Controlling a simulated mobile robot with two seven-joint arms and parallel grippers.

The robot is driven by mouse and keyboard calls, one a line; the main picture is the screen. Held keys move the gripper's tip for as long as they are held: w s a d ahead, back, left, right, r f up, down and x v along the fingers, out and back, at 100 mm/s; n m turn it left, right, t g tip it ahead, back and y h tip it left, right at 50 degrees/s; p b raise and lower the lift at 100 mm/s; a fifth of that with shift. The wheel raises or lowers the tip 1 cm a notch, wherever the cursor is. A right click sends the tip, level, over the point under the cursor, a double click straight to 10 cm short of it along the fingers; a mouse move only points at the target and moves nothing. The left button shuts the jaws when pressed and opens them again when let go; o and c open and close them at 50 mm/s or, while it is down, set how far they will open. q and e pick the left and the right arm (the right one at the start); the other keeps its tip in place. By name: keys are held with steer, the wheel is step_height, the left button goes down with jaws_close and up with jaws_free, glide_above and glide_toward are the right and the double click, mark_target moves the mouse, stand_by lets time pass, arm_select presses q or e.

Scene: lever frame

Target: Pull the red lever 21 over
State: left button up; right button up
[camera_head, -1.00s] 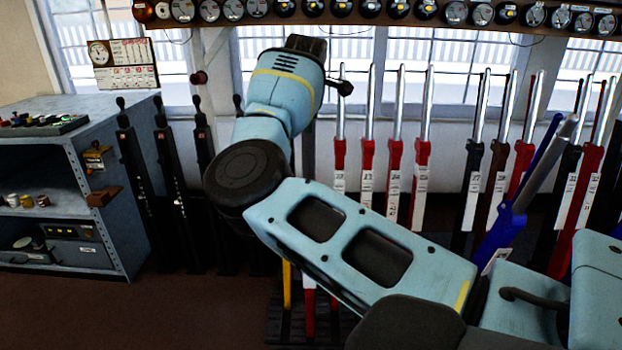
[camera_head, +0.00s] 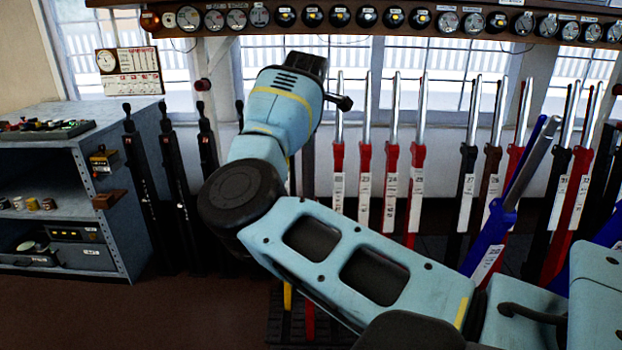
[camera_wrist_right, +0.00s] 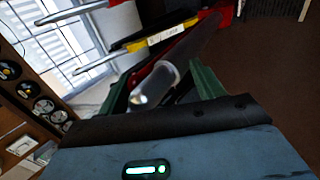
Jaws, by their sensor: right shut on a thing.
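In the right wrist view, my right gripper (camera_wrist_right: 163,88) has its green fingers closed on the bare metal handle (camera_wrist_right: 155,85) of a lever. A red part (camera_wrist_right: 226,14) shows at the far end in line with this handle, but no number is readable. In the head view my right arm reaches in from the lower right, and its wrist is at the upper middle. The fingers and the gripped handle are hidden there. A red lever shaft (camera_head: 309,312) shows low down below my arm; I cannot tell if it is the held one. My left gripper is not in view.
Red levers (camera_head: 364,175) with metal handles stand upright close to the right of my wrist. A blue lever (camera_head: 495,225) leans farther right. Black levers (camera_head: 145,175) and a grey shelf (camera_head: 75,170) stand left. Round instruments (camera_head: 285,16) line a shelf above.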

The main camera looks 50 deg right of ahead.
steer(key=shift+s, duration=0.1)
steer(key=shift+s+a+f, duration=0.15)
steer(key=shift+s+a, duration=0.05)
steer(key=shift+a, duration=0.05)
steer(key=shift+f, duration=0.3)
steer(key=o, duration=1.5)
steer(key=shift+a, duration=0.1)
steer(key=shift+o, duration=0.2)
steer(key=shift+s+a, duration=0.1)
steer(key=shift+s, duration=0.05)
steer(key=shift+r, duration=0.1)
